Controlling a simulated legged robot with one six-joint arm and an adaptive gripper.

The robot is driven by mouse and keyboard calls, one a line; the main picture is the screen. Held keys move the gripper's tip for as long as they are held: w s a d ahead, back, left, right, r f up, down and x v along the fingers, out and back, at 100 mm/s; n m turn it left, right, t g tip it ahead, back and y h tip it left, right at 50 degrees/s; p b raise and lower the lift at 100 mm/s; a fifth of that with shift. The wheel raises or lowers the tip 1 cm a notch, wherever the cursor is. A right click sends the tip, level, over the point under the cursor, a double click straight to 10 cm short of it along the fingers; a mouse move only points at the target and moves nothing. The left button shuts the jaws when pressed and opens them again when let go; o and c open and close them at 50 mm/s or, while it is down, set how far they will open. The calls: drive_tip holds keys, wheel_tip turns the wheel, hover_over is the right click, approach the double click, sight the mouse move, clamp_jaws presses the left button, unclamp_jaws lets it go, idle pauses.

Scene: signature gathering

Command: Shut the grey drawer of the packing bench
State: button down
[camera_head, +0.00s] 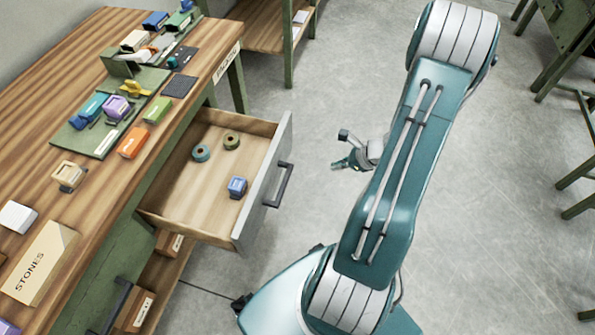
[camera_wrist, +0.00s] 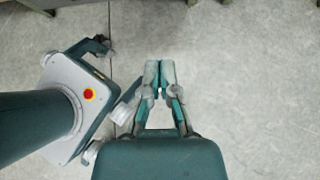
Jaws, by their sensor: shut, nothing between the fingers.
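The grey drawer (camera_head: 265,190) of the packing bench (camera_head: 185,95) stands pulled out in the head view. Its grey front faces right and carries a dark bar handle (camera_head: 279,185). In the wrist view my gripper (camera_wrist: 159,66) is shut and empty above bare floor; the drawer is not visible there.
The bench top holds a green board (camera_head: 100,135) with coloured items, a STONES box (camera_head: 40,262) and a white block (camera_head: 18,216). A lower shelf (camera_head: 160,285) holds boxes under the drawer. Green-legged furniture (camera_head: 565,45) stands at right.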

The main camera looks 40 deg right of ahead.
drive_tip(key=w+a+r+x, duration=0.1)
drive_tip(key=r+x, duration=0.1)
drive_tip(key=x, duration=1)
drive_tip(key=shift+w+a+f, duration=0.2)
drive_tip(key=shift+w+f, duration=0.1)
drive_tip(key=shift+w, duration=0.3)
drive_tip(key=shift+w, duration=0.1)
drive_tip(key=w+a, duration=0.6)
drive_tip(key=w, duration=0.1)
drive_tip(key=w+a, duration=0.6)
drive_tip(key=w, duration=0.2)
drive_tip(key=w+a, duration=0.6)
drive_tip(key=w, duration=0.2)
drive_tip(key=shift+w+a+r, duration=0.1)
drive_tip(key=shift+w+a, duration=0.15)
drive_tip(key=shift+d, duration=0.1)
